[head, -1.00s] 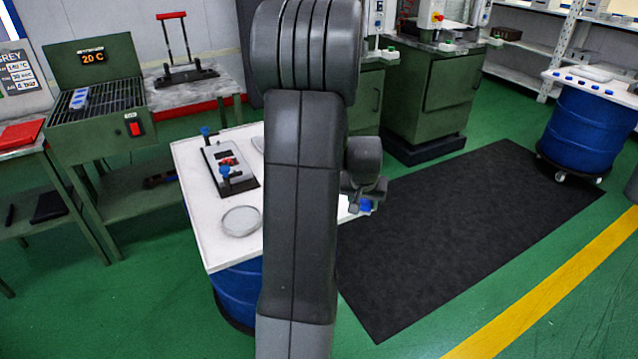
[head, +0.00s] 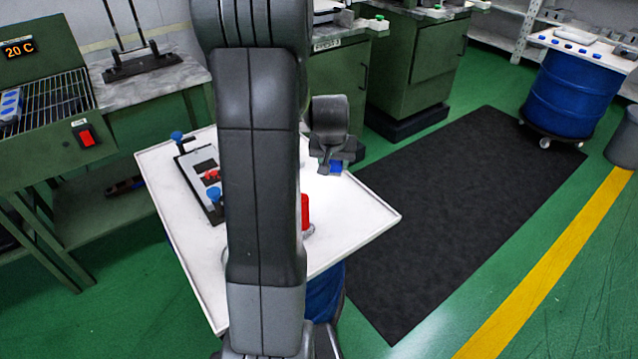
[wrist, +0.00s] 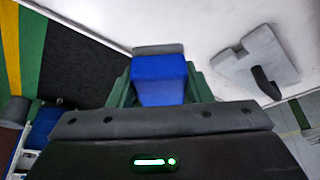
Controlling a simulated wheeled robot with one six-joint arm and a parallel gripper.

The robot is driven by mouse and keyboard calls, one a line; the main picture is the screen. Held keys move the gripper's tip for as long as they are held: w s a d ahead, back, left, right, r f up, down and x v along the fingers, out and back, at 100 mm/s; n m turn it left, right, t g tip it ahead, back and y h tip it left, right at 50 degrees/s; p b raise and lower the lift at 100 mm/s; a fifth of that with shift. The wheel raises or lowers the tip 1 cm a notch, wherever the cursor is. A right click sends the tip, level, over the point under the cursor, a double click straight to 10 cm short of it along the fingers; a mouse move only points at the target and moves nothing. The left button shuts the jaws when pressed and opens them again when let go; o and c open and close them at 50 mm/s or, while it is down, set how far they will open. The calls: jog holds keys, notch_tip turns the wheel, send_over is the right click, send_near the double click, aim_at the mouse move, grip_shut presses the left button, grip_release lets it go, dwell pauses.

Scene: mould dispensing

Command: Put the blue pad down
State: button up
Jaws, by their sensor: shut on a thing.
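The blue pad (wrist: 160,80) is held between the green fingers of my gripper (wrist: 160,88) in the wrist view. A grey piece lies across its far end. In the head view, the blue pad (head: 336,167) shows as a small patch below my gripper (head: 332,160), at the back right part of the white tabletop (head: 355,215). I cannot tell whether the pad touches the tabletop. My arm hides the middle of the tabletop.
A plate with blue knobs and red parts (head: 205,185) lies on the left of the tabletop. A red cylinder (head: 305,212) stands just right of my arm. A grey notched block (wrist: 258,62) shows right in the wrist view. The tabletop's front right is clear.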

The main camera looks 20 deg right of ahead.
aim_at(332, 195)
notch_tip(332, 195, down, 10)
jog(key=shift+r+b, duration=0.1)
jog(key=shift+b, duration=0.25)
jog(key=shift+f+b, duration=0.35)
jog(key=shift+b, duration=0.1)
jog(key=shift+f, duration=0.1)
